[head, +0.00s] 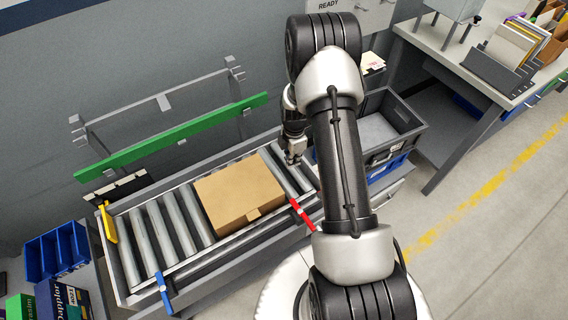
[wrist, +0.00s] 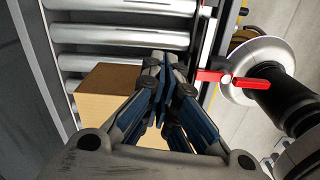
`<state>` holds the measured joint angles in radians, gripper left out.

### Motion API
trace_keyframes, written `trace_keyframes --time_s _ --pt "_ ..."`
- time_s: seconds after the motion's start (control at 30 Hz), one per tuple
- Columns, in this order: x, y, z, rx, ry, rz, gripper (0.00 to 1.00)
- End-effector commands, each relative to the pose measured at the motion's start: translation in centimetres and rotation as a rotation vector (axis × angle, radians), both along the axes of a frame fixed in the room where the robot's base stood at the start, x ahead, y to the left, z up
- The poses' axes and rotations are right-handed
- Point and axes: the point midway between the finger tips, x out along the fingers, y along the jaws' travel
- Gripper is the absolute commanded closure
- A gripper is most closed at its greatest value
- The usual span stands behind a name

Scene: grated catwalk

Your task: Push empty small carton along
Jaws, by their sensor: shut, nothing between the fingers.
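A small brown cardboard carton (head: 238,193) sits closed on a short roller conveyor (head: 147,245), toward its right half. My gripper (head: 294,158) is to the right of the carton, low over the rollers near the conveyor's right end, apart from the carton in the head view. In the wrist view the carton (wrist: 108,92) lies behind and left of my gripper (wrist: 165,75), whose fingers are together with nothing between them. The fingers hide part of the carton there, and I cannot tell from that view whether they touch it.
A red lever (head: 302,214) sticks out at the conveyor's front edge, with a blue one (head: 164,291) and a yellow one (head: 108,222) further left. A green rail (head: 172,137) runs behind. A grey crate (head: 400,118) stands right of the conveyor. Rollers left of the carton are bare.

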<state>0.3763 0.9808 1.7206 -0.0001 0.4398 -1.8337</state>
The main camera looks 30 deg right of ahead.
Motion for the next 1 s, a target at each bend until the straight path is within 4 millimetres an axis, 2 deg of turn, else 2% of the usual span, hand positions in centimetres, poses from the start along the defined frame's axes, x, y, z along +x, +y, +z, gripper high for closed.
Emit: trace_keyframes --time_s 0.43,0.5,0.7,1.0 --pt "-0.1 0.1 -9.5 0.001 0.003 -0.002 1.0" --pt "0.2 1.6 -8.9 0.0 0.0 0.003 1.0" --pt "0.4 3.6 -8.8 0.0 0.0 0.0 1.0" --pt "0.5 4.1 -8.7 0.0 0.0 -0.003 1.0"
